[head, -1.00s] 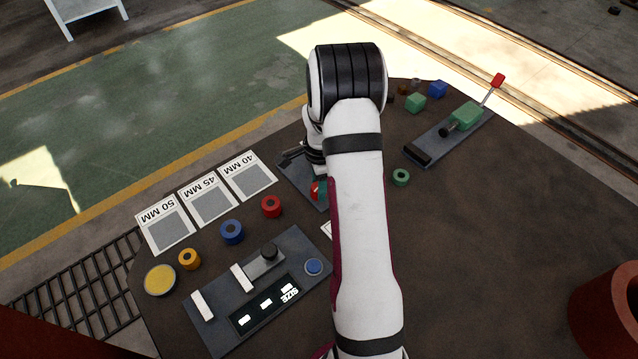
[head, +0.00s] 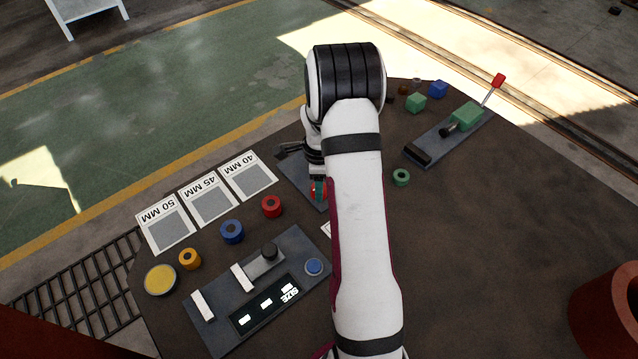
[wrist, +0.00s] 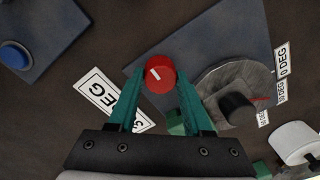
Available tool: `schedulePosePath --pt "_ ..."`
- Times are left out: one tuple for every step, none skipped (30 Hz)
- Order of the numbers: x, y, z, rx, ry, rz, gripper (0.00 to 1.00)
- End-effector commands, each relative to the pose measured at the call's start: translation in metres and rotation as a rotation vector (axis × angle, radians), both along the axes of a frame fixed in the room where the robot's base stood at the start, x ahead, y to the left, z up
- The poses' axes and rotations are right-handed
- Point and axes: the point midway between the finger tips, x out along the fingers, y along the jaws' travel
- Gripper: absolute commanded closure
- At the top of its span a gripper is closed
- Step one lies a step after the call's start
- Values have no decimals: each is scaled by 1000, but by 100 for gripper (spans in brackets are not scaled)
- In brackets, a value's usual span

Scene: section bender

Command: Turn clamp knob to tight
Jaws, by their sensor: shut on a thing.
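The clamp knob (wrist: 160,75) is a red round knob with a white mark on its top, in the middle of the wrist view. The teal fingers of my gripper (wrist: 158,88) stand on both sides of it and are shut on it. The white mark points up and to the left in that view. The knob sits on a grey plate (wrist: 205,55) that also carries a round grey disc (wrist: 235,85) with a black part.
Degree labels (wrist: 282,60) lie by the disc, and another label (wrist: 108,98) lies left of the gripper. A red ring (head: 271,206), a blue ring (head: 232,232) and a green ring (head: 401,177) stand on the table. A grey size gauge (head: 255,290) is at front left.

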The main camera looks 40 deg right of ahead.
Motion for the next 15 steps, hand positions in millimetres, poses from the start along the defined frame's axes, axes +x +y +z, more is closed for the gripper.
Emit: schedulePosePath --pt "0 0 1 -1 -1 -2 100" --pt "0 0 1 0 -1 -2 100" --pt "0 0 1 0 -1 -2 100" --pt "0 0 1 0 -1 -2 45" --pt "0 0 1 0 -1 -2 40" --pt "0 0 1 1 -1 -2 32" --pt "0 0 0 1 -1 -2 27" --pt "0 0 0 1 -1 -1 22" --pt "0 0 0 0 0 -1 20" --pt "0 0 0 0 0 -1 20" --pt "0 0 0 0 0 -1 20" --pt "0 0 0 0 0 -1 20" --pt "0 0 0 0 0 -1 20" --pt "0 0 0 0 0 0 20" --pt "0 0 0 0 0 0 20"
